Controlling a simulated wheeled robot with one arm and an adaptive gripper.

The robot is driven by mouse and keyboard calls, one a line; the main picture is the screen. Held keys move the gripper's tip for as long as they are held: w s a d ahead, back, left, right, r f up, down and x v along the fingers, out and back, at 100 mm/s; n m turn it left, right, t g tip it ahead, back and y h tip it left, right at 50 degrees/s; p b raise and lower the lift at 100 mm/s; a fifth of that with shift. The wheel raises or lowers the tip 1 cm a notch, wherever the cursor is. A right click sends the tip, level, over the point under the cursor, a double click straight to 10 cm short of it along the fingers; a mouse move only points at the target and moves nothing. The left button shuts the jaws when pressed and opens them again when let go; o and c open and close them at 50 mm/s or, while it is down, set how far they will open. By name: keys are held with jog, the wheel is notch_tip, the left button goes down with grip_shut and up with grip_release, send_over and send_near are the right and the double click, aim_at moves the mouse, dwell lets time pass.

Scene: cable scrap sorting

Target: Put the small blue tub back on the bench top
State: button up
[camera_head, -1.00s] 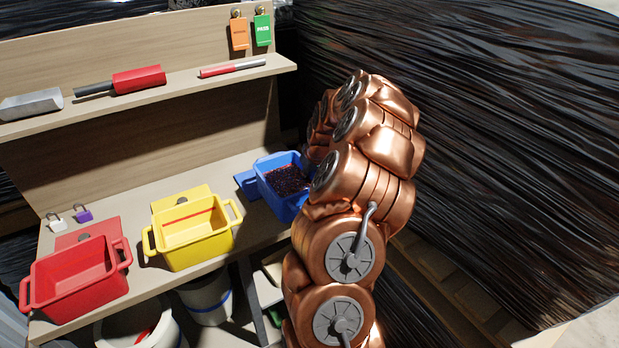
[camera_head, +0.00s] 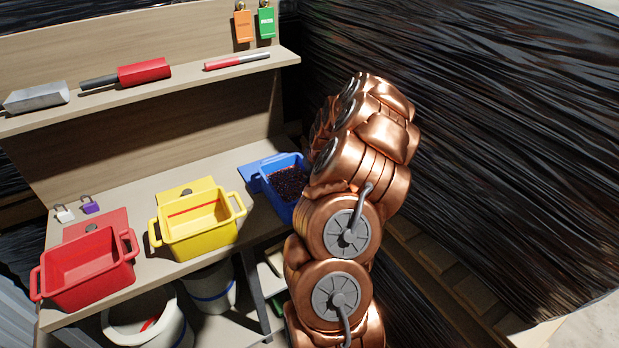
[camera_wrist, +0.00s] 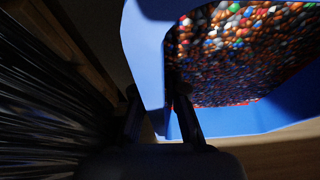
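The small blue tub (camera_head: 287,208), full of multicoloured granules, is at the right end of the bench top (camera_head: 150,265), in front of a blue plate (camera_head: 256,169). I cannot tell whether its base touches the bench. My gripper is hidden behind my copper-coloured arm in the head view. In the wrist view, my gripper (camera_wrist: 157,100) has its dark fingers on either side of the blue tub's wall (camera_wrist: 146,55), one outside and one over the granules. It appears shut on that wall.
A yellow tub (camera_head: 198,238) and a red tub (camera_head: 88,283) stand left along the bench. Two small padlocks (camera_head: 90,205) lie behind the red one. A shelf (camera_head: 190,80) with tools overhangs the back. Black wrapped material (camera_head: 480,130) fills the right side.

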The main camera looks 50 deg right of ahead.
jog(key=o, duration=0.3)
jog(key=shift+s+r, duration=0.1)
jog(key=shift+r, duration=0.05)
jog(key=b+v, duration=0.3)
jog(key=v, duration=0.8)
jog(key=shift+r, duration=0.35)
